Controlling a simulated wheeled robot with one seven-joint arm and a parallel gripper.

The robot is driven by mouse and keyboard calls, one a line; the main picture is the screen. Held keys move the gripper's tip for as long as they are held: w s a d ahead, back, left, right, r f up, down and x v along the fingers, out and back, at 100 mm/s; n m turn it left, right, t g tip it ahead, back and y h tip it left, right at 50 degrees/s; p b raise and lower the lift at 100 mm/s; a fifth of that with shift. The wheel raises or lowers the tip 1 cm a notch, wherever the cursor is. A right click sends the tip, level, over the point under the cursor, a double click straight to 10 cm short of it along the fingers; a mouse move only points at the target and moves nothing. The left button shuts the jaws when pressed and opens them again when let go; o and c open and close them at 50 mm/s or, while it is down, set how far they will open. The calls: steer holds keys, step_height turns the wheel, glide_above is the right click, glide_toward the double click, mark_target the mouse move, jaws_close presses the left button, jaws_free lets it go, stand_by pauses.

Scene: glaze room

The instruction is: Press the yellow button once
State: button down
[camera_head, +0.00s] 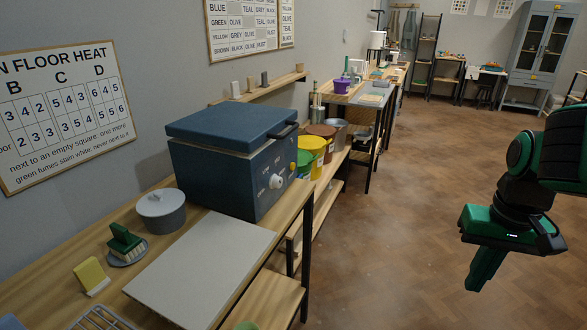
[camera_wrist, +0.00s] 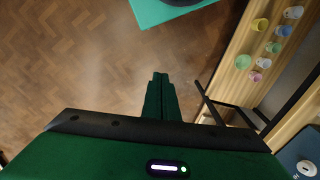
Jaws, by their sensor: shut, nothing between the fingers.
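A small yellow button (camera_head: 292,166) shows on the front face of the dark blue kiln box (camera_head: 215,182), near its right edge. A white knob (camera_head: 277,181) is on the same face, below and left of the button. My gripper (camera_head: 484,276) is at the right in the head view, out over the open floor and well apart from the kiln. Its fingers are shut and empty, and they also show in the wrist view (camera_wrist: 160,80). A corner of the blue kiln with its pale knob (camera_wrist: 307,167) shows at the lower right of the wrist view. The yellow button cannot be made out there.
The brown floor (camera_head: 400,220) is clear.

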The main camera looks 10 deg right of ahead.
mark_target(293, 166)
steer(key=w+f+n+t, duration=0.2)
steer(key=w+n+t, duration=0.15)
steer(key=w, duration=0.95)
steer(key=w+a+n+t+y, duration=0.1)
steer(key=w+a+n+t, duration=0.2)
steer(key=w, duration=0.7)
steer(key=w+a+n+t+y, duration=0.1)
steer(key=w+a+n+t, duration=0.2)
steer(key=w+a, duration=0.3)
steer(key=w+a+f+n+t+y, duration=0.1)
steer(key=w+a+n+t, duration=0.3)
steer(key=w, duration=1.1)
steer(key=shift+w+a, duration=0.3)
steer(key=shift+w, duration=0.05)
steer(key=shift+t, duration=0.25)
steer(key=shift+a, duration=0.1)
steer(key=w+a, duration=0.1)
steer(key=a, duration=0.1)
steer(key=w+a, duration=0.3)
steer(key=a, duration=0.1)
steer(key=shift+w+a, duration=0.3)
steer(key=shift+w, duration=0.1)
steer(key=shift+w+a, duration=0.15)
steer(key=shift+w+a, duration=0.1)
steer(key=shift+a, duration=0.05)
